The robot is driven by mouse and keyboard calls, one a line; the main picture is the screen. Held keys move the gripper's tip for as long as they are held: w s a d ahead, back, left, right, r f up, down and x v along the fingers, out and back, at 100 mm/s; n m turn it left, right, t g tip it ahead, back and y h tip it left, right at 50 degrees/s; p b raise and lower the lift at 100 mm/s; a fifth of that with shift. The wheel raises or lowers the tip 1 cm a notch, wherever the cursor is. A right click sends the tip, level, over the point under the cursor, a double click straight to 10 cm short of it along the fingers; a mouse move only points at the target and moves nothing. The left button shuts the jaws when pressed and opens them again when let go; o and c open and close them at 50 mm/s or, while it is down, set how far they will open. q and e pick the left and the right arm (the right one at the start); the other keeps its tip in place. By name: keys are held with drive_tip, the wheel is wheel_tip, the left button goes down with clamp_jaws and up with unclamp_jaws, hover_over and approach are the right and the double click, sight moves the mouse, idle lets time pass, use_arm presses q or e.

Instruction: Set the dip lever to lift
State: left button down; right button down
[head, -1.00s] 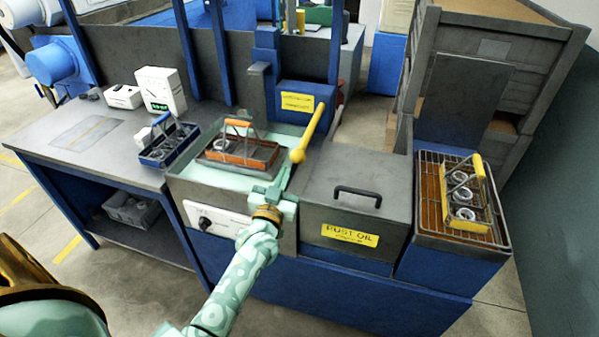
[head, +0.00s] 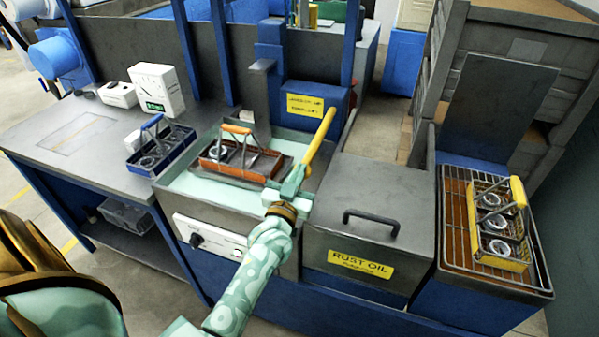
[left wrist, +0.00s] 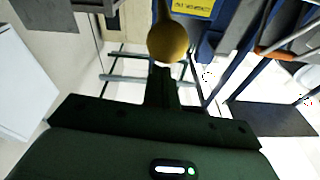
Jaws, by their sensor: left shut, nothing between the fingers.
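The yellow dip lever (head: 318,143) slopes down toward me from the blue housing with a yellow label (head: 305,105). The label's words are too small to read surely. My left gripper (head: 292,180) is shut and empty, at the lever's lower end, and partly hides that end. In the left wrist view the lever's round yellow knob (left wrist: 168,41) is just beyond the shut fingertips (left wrist: 162,72); I cannot tell whether they touch. An orange basket (head: 240,163) sits over the pale green tank (head: 180,188) left of the lever. My right gripper is out of view.
The closed rust oil box (head: 365,215) with a black handle stands right of the gripper. A yellow basket of rings (head: 497,225) sits on the rack at the far right. A blue basket (head: 160,150) and a white meter box (head: 157,88) are on the left bench.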

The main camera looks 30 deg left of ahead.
use_arm(q)
drive_tip(key=shift+s+r, duration=0.1)
wheel_tip(320, 180, down, 4)
drive_tip(key=shift+r+b, duration=0.2)
drive_tip(key=shift+b, duration=0.6)
drive_tip(key=shift+r, duration=0.1)
